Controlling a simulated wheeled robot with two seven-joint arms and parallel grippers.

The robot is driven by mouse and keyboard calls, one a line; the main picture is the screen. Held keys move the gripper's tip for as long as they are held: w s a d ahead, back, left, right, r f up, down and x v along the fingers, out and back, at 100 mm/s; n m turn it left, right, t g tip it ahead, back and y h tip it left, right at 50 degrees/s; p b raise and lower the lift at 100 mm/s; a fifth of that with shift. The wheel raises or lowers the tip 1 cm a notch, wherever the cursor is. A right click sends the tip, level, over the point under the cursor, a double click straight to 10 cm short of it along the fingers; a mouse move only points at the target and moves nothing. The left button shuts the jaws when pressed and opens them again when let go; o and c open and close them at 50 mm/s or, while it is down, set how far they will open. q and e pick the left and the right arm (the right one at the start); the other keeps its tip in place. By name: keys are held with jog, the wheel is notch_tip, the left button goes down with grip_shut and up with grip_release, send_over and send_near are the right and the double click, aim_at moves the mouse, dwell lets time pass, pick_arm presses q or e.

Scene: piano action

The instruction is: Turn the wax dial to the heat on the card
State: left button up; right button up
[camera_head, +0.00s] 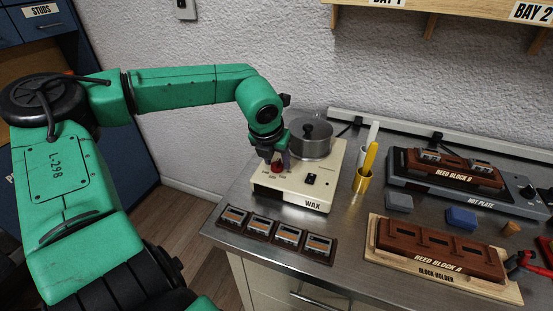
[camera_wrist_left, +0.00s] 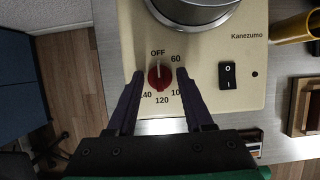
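The red wax dial (camera_wrist_left: 159,77) sits on the cream wax heater (camera_head: 313,191), with its white mark towards OFF in the left wrist view. Around it I read 60, 120 and a partly hidden 140; another number is cut off by a finger. My left gripper (camera_wrist_left: 159,74) is open, its dark fingers on either side of the dial with a small gap on each side. In the head view the gripper (camera_head: 278,160) reaches down over the dial (camera_head: 277,168). A metal pot (camera_head: 311,140) stands on the heater. I see no card showing a heat.
A black rocker switch (camera_wrist_left: 227,75) is right of the dial. A gold cup (camera_head: 362,182) with tools stands beside the heater. Several small blocks (camera_head: 288,235) sit in front on a tray. Reed block A (camera_head: 440,246) and the hot plate (camera_head: 400,170) are to the right.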

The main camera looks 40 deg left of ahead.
pick_arm(q)
grip_shut()
